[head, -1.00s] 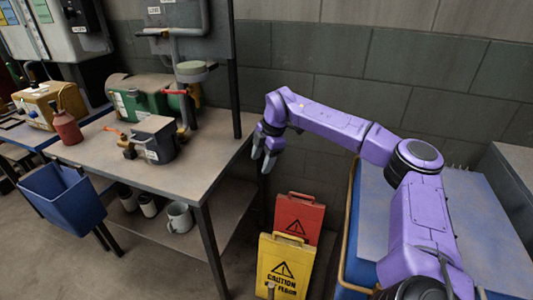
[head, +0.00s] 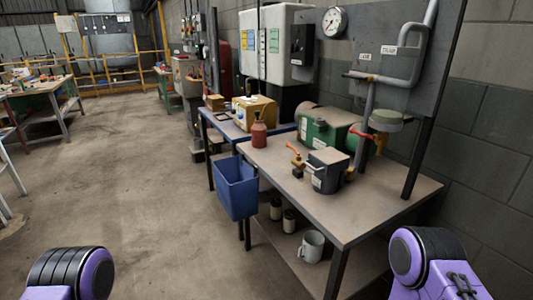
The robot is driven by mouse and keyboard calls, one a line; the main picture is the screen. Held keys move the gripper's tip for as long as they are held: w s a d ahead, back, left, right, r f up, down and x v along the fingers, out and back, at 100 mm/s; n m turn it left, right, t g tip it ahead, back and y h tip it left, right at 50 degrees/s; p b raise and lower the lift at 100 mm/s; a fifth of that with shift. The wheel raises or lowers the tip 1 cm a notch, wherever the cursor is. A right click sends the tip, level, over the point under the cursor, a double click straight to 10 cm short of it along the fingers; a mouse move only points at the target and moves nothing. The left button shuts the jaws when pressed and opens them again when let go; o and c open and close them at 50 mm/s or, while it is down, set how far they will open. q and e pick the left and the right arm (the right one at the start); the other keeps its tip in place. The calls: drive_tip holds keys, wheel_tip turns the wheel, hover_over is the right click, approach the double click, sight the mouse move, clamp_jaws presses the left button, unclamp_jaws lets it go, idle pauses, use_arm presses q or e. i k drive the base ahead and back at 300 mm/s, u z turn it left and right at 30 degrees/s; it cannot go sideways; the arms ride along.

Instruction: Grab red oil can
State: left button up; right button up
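The red oil can (head: 258,133) stands upright near the far left corner of the workbench (head: 330,214). It has a dark narrow top with a thin spout. Nothing touches it from my arms. Part of my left arm shows at the bottom left and part of my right arm at the bottom right. Neither gripper is in view.
A blue bin (head: 236,188) hangs at the bench's left side. A dark grey box with a valve (head: 327,170) and a green machine (head: 322,130) stand right of the can. A mug (head: 312,246) sits on the lower shelf. Open floor (head: 130,190) lies left.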

sight(259, 129)
drive_tip(key=u, duration=1.25)
drive_tip(key=i, duration=3.2)
drive_tip(key=z, duration=2.65)
